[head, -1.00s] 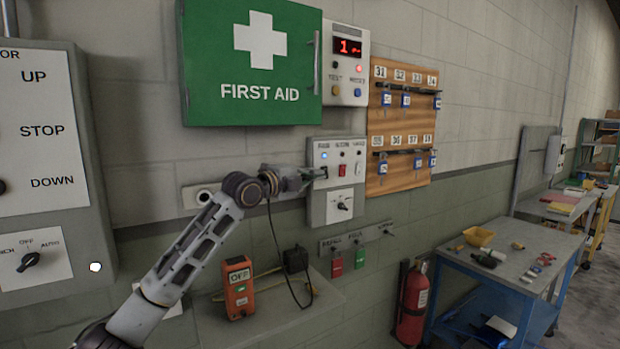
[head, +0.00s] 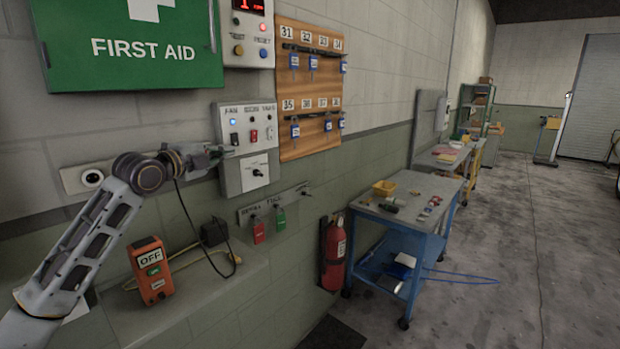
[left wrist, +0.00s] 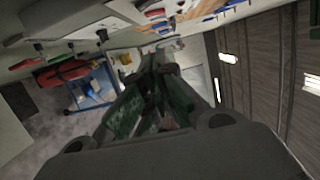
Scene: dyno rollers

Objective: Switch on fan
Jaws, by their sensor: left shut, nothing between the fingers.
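The grey switch panel (head: 231,178) is on the wall, with FAN written at its upper left. Under that label a blue lamp (head: 233,122) is lit, and below it is a dark fan switch (head: 234,138). A red switch and a white one sit to its right, and a rotary knob (head: 258,172) is lower down. My left gripper (head: 226,152) is shut and empty, its tip close to the panel's left side, just below the fan switch. I cannot tell whether it touches. In the left wrist view its green-grey fingers (left wrist: 158,88) are together. My right gripper is out of view.
A first aid cabinet (head: 130,48) and a display box hang above, and a wooden key board (head: 310,88) is to the right. Below are an orange OFF box (head: 150,270) on a ledge and hanging tags. A fire extinguisher (head: 333,255) and blue cart (head: 412,205) stand right.

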